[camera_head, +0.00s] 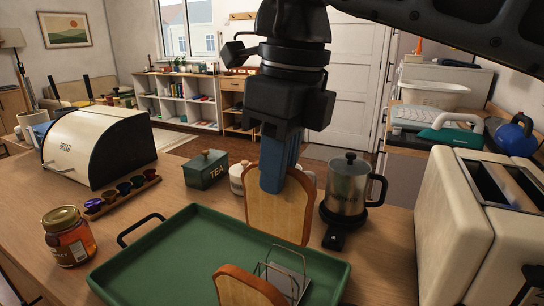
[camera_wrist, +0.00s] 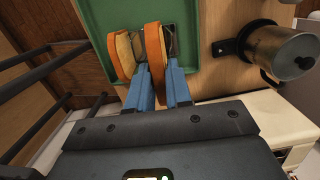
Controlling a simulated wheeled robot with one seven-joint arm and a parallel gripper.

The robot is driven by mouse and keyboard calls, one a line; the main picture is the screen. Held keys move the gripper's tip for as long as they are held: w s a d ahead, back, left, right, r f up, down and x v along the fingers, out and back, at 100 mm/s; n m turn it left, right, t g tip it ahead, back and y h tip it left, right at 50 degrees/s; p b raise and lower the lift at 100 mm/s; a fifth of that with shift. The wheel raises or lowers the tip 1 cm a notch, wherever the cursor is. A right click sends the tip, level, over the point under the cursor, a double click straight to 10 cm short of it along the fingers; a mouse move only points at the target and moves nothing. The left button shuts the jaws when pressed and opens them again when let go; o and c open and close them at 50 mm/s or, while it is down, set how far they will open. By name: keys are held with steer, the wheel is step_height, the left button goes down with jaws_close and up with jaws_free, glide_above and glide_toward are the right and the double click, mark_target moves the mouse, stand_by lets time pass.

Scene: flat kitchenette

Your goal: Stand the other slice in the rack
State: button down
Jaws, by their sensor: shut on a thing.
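My gripper (camera_head: 273,180) is shut on a slice of toast (camera_head: 280,212), brown-crusted and upright, above the green tray (camera_head: 185,250). In the wrist view this held slice (camera_wrist: 153,48) lies between the blue fingers (camera_wrist: 157,78). A wire rack (camera_head: 290,272) sits on the tray below and just right of the held slice; a bit of it shows in the wrist view (camera_wrist: 173,45). A second slice (camera_head: 243,287) stands upright at the rack's near left side, its lower part cut off by the picture edge. I cannot tell how it is seated in the rack.
A honey jar (camera_head: 68,238), a capsule strip (camera_head: 122,195), a bread bin (camera_head: 95,145) and a tea tin (camera_head: 206,170) are at left. The tray's left half is clear.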

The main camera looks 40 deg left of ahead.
mark_target(281, 235)
steer(key=shift+w+d+f+b, duration=0.15)
steer(key=shift+d+f+b, duration=0.15)
steer(key=shift+d+f, duration=0.25)
steer(key=shift+a+f+b, duration=0.15)
steer(key=shift+f+b, duration=1.75)
steer(key=shift+f, duration=1.3)
steer(key=c, duration=1)
jaws_free()
steer(key=shift+o, duration=0.2)
steer(key=shift+r, duration=0.1)
steer(key=shift+r+p, duration=2.45)
steer(key=shift+r, duration=1.5)
